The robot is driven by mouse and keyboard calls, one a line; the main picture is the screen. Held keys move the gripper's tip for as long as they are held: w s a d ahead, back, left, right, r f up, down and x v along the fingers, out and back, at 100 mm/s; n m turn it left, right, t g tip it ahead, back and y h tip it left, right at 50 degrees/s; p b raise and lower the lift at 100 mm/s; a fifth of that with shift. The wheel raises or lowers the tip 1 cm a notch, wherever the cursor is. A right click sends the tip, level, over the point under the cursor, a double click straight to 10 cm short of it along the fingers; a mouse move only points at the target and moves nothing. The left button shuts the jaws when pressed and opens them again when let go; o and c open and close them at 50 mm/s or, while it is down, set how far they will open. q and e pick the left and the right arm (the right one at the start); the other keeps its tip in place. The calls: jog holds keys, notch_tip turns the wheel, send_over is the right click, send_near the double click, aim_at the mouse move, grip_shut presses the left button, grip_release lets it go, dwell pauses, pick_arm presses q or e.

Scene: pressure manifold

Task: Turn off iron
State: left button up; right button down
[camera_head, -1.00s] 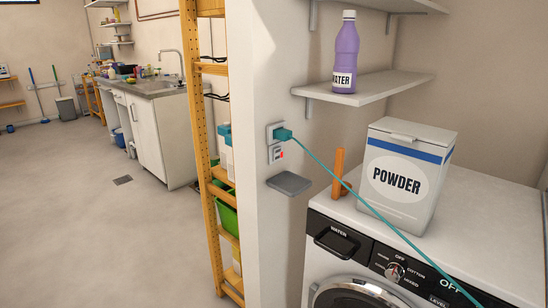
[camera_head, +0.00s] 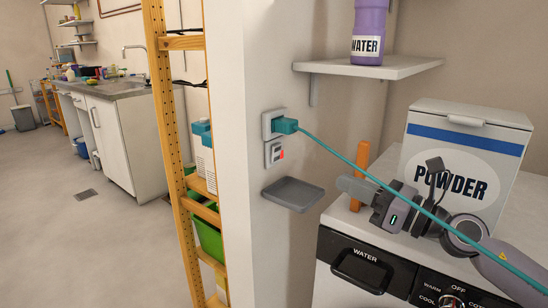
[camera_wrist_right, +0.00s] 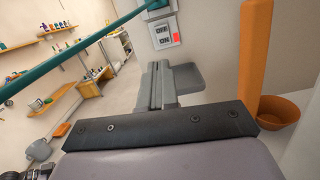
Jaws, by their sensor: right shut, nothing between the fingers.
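A wall switch (camera_head: 275,153) with a red part sits on the narrow wall end, below a socket with a teal plug (camera_head: 287,125) and cord. In the right wrist view the switch (camera_wrist_right: 164,33) shows OFF and ON labels, with red beside ON. My right gripper (camera_head: 346,184) is shut and empty, to the right of the switch and apart from it, above the washer's left side. In the right wrist view its fingers (camera_wrist_right: 157,72) point toward the wall just below the switch. No iron can be made out. My left gripper is out of view.
A small grey wall shelf (camera_head: 291,194) juts out below the switch. The teal cord (camera_head: 345,160) runs down right, across my arm in the picture. An orange upright piece (camera_head: 362,160) and a powder box (camera_head: 470,150) stand on the washer (camera_head: 335,222). A purple bottle (camera_head: 370,25) stands above.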

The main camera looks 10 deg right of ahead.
jog(key=shift+w+r+n, duration=0.3)
jog(key=shift+w+n, duration=0.05)
jog(key=shift+n, duration=0.15)
jog(key=p, duration=0.3)
send_near(277, 149)
jog(key=x, duration=0.5)
jog(key=shift+w, duration=0.2)
jog(key=shift+x, duration=0.75)
